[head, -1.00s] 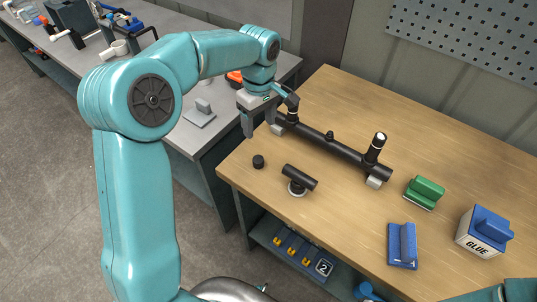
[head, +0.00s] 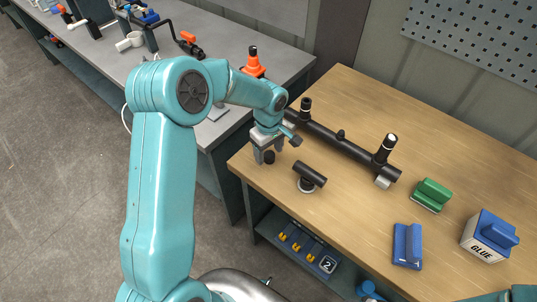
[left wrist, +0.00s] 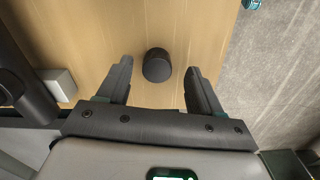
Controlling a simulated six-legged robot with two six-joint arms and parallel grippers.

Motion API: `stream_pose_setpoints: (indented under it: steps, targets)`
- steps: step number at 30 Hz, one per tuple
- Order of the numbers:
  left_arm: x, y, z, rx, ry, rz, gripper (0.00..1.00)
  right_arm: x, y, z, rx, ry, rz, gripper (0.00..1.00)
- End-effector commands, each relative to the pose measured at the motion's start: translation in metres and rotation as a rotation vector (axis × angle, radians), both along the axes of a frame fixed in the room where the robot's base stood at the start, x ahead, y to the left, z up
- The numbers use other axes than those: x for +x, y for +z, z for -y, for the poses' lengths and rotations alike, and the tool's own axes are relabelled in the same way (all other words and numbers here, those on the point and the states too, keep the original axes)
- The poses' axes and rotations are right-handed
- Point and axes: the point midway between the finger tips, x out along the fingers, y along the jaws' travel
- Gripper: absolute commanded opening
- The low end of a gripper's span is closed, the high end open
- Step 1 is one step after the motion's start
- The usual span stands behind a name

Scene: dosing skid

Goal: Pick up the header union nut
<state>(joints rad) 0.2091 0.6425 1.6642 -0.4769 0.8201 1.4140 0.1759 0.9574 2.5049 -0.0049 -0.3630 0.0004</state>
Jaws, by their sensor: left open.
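The header union nut looks to be the small black cylinder (head: 269,157) near the left edge of the wooden bench. In the left wrist view the nut (left wrist: 157,65) stands between and slightly beyond the fingertips, with a gap on each side. My left gripper (head: 269,160) is open and points down over the nut; its open fingers also show in the left wrist view (left wrist: 160,78). The nut is partly hidden by the fingers in the head view. My right gripper is not in view.
A black pipe header (head: 340,145) with upright stubs lies behind the gripper. A black tee piece (head: 311,174) stands right of the nut. A green block (head: 432,194), a blue block (head: 407,245) and a glue box (head: 487,240) are farther right. The bench edge is close on the left.

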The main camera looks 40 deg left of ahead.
Motion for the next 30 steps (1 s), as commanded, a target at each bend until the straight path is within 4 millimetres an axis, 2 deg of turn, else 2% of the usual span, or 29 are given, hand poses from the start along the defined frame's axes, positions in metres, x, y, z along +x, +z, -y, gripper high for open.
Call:
stream_pose_setpoints:
  steps: [4,11,14,15,17,26,30]
  targets:
    - [0.000,-0.015,0.000,0.000,0.000,0.001,0.65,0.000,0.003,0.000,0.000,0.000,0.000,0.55]
    - [0.000,-0.017,0.000,0.000,0.001,0.002,0.65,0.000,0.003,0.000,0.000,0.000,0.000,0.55]
    - [0.000,-0.017,0.000,0.000,0.001,0.002,0.36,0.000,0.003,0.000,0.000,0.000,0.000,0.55]
    - [0.000,-0.017,0.000,0.000,0.001,0.002,0.23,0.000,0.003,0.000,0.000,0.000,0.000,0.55]
    - [0.000,-0.017,0.000,0.000,0.000,0.002,0.06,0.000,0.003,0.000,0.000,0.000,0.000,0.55]
    - [0.000,-0.016,0.000,-0.001,0.000,0.002,0.06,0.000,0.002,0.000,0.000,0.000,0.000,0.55]
    - [0.001,-0.007,0.000,0.000,0.001,0.003,0.06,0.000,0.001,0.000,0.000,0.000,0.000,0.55]
